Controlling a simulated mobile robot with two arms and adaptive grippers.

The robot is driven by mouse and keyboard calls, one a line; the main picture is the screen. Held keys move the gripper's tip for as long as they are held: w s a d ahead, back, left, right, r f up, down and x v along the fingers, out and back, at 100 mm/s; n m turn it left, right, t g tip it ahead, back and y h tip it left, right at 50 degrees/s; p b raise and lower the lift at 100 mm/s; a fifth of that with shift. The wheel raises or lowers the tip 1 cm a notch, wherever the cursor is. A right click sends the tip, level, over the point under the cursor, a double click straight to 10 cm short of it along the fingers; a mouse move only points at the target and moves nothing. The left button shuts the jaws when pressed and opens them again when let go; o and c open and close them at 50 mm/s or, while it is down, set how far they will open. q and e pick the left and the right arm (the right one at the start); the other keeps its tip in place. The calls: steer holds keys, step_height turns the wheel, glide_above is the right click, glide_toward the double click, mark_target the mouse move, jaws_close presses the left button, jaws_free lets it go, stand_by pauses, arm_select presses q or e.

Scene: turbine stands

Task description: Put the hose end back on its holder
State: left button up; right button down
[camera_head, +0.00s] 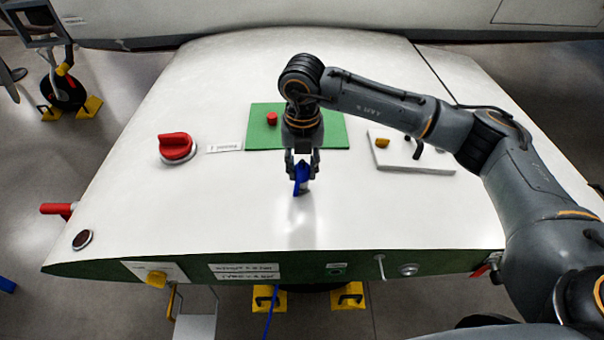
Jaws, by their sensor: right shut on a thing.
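My right gripper (301,163) is above the middle of the white stand top, fingers pointing down. It is shut on a blue piece (300,181), which looks like the hose end. The piece tilts slightly, and I cannot tell whether it touches the top. A blue hose (271,312) hangs below the stand's front edge; its link to the held piece does not show. A pale peg (380,266) sticks out of the green front face, right of centre; I cannot tell if it is the holder. My left gripper is not in view.
The white stand top (240,80) carries a red knob (175,147), a green plate (263,130) with a red button, and a white block (412,157) with a yellow knob. A red handle (56,209) juts out at the left.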

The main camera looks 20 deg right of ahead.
mark_target(302, 166)
steer(key=shift+r, duration=0.4)
steer(key=shift+r+p, duration=0.9)
steer(key=shift+r, duration=0.55)
